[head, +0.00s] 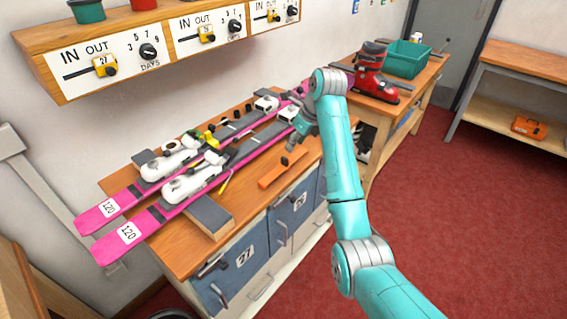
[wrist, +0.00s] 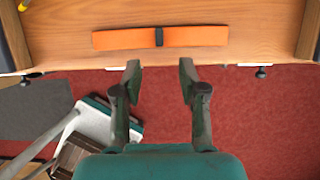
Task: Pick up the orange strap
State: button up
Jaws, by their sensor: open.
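The orange strap (head: 285,169) lies flat on the wooden bench top near its front edge, to the right of the middle. In the wrist view the orange strap (wrist: 195,36) lies across the picture, with a dark band around its middle. My gripper (wrist: 158,72) is open and empty, its two fingertips apart and short of the strap in the picture. In the head view my gripper (head: 291,150) hangs near the strap, partly hidden by my arm.
Two pink skis (head: 157,215) with white bindings lie along the bench behind the strap. A yellow-handled tool (head: 224,186) lies in front of them. A red boot (head: 372,82) and a green bin (head: 405,59) stand on the bench beyond. A shelf (head: 60,97) overhangs the back.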

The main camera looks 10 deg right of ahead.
aim_at(286, 158)
jog(key=x, duration=0.9)
jog(key=shift+w+a+f, duration=0.1)
jog(key=shift+a+f, duration=0.05)
jog(key=shift+f, duration=0.2)
grip_shut()
